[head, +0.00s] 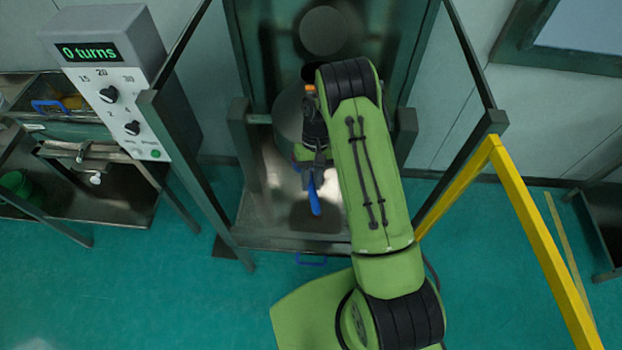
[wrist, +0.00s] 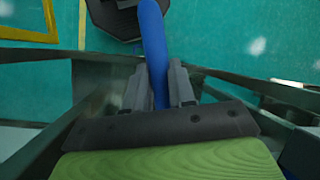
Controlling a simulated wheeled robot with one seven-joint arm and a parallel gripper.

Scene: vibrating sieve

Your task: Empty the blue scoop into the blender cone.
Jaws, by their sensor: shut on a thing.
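My gripper (head: 312,160) is shut on the blue scoop (head: 314,196), in front of the blender. In the wrist view the scoop's blue handle (wrist: 152,40) runs between the two fingers (wrist: 160,88) and out past them toward the top edge. The scoop's bowl and whatever it holds are hidden in both views. A grey rounded metal body (head: 289,119), which looks like the blender cone, stands behind my gripper. My arm covers much of it, and I cannot see its opening or whether the scoop is over it.
A control box (head: 105,75) reading "0 turns" stands at left. Dark frame posts (head: 192,165) flank the blender. A yellow rail (head: 540,240) stands at right. A bench (head: 90,195) at far left holds a green container (head: 16,183). Open green floor lies in front.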

